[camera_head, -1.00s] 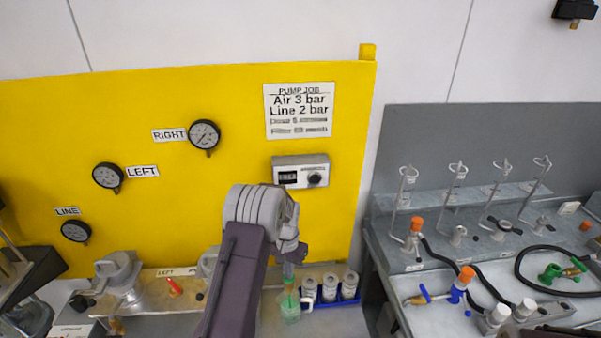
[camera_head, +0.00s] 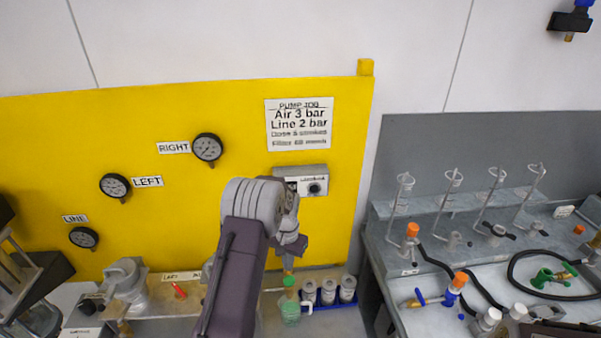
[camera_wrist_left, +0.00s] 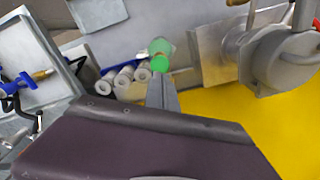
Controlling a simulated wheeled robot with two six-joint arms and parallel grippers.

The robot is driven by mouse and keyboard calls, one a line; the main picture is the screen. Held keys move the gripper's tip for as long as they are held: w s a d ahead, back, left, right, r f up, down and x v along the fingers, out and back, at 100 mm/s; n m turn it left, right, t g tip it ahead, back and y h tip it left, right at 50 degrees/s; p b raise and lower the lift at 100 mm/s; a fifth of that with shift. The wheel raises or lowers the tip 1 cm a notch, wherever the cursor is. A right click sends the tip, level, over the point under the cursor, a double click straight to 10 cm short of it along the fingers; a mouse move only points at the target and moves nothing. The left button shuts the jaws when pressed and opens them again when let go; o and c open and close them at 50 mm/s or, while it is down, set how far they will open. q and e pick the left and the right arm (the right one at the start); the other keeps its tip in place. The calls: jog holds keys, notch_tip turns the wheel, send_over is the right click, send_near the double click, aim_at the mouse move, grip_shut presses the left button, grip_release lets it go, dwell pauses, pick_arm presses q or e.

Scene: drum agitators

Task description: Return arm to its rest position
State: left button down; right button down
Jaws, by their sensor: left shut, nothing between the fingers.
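My left arm reaches up from the bottom of the head view. Its gripper (camera_head: 290,262) points down just above a pale green jug (camera_head: 290,309) with a green cap, partly hidden by the arm. In the left wrist view, the fingers of the left gripper (camera_wrist_left: 162,82) are shut together with nothing between them. The green cap (camera_wrist_left: 160,62) shows just beyond the fingertips there; I cannot tell whether they touch it. My right gripper is not in view.
A blue rack (camera_head: 338,305) of grey canisters stands right of the jug. A metal pump (camera_head: 127,284) stands left. The yellow panel (camera_head: 230,120) with gauges is behind. A grey bench (camera_head: 420,288) with hoses and valves is at right.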

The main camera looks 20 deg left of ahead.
pick_arm(q)
jog(key=shift+f, duration=0.1)
jog(key=shift+w+f+b, duration=0.1)
jog(key=shift+f+b, duration=0.1)
jog(key=shift+b, duration=0.2)
jog(key=d+f+m+t+b, duration=0.1)
jog(key=d+f+t+b, duration=0.1)
jog(key=d+b, duration=0.65)
jog(key=s+d+f+b, duration=0.1)
jog(key=s+f+b, duration=0.1)
jog(key=s, duration=0.4)
jog(key=s+f+b, duration=0.2)
jog(key=s+b, duration=0.1)
jog(key=s, duration=0.3)
jog(key=s+d+f+n+b, duration=0.1)
jog(key=s+f+b, duration=0.1)
jog(key=s, duration=0.4)
jog(key=shift+s+d+f+g+b, duration=0.25)
jog(key=shift+d+g+b, duration=0.15)
jog(key=shift+b, duration=0.2)
